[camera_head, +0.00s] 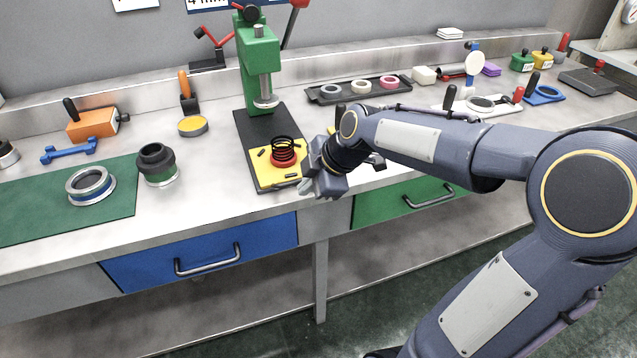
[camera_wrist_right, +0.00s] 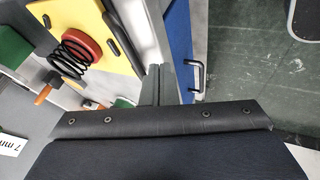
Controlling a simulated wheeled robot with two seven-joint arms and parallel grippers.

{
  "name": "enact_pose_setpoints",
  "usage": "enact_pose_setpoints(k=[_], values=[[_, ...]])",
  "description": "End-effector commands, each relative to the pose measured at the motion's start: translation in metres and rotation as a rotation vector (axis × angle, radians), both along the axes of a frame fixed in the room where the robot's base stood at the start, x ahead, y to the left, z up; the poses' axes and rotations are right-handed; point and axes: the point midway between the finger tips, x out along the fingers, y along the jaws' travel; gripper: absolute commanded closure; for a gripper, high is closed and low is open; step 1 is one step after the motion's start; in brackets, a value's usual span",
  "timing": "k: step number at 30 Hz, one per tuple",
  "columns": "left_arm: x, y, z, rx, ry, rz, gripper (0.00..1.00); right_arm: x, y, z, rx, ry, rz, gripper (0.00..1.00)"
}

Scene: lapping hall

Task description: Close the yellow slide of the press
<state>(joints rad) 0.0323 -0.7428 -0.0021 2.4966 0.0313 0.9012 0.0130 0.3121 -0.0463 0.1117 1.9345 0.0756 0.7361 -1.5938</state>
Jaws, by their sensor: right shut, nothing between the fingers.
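The green press (camera_head: 258,65) stands at the back of the bench on a black base plate (camera_head: 258,125). Its yellow slide (camera_head: 265,178) is at the front end of that plate, out in front of the press column and near the bench's front edge. A red ring with a black coil spring (camera_head: 283,148) sits on the slide. My right gripper (camera_head: 308,188) is shut and empty, just right of the slide's front corner; whether it touches is unclear. In the right wrist view the yellow slide (camera_wrist_right: 122,15) is beyond the fingers (camera_wrist_right: 158,85). My left gripper is not in view.
A dark ring-topped part (camera_head: 157,162) and a green mat (camera_head: 30,215) lie to the left. A black tray of rings (camera_head: 355,88) is behind my right arm. Blue (camera_head: 205,250) and green (camera_head: 385,205) drawers are below the bench front.

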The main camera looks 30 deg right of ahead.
Motion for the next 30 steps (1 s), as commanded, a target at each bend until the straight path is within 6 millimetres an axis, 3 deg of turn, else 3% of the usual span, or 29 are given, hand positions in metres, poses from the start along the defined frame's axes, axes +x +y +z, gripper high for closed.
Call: enact_pose_setpoints(k=[6,22,30], values=[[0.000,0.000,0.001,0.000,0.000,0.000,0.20,0.017,-0.004,-0.003,0.000,0.001,0.001,1.00],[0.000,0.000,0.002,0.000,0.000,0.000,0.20,0.025,-0.006,-0.004,0.000,0.002,0.002,1.00],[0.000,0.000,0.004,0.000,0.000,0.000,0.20,0.067,-0.015,-0.004,0.001,0.001,0.001,1.00]])
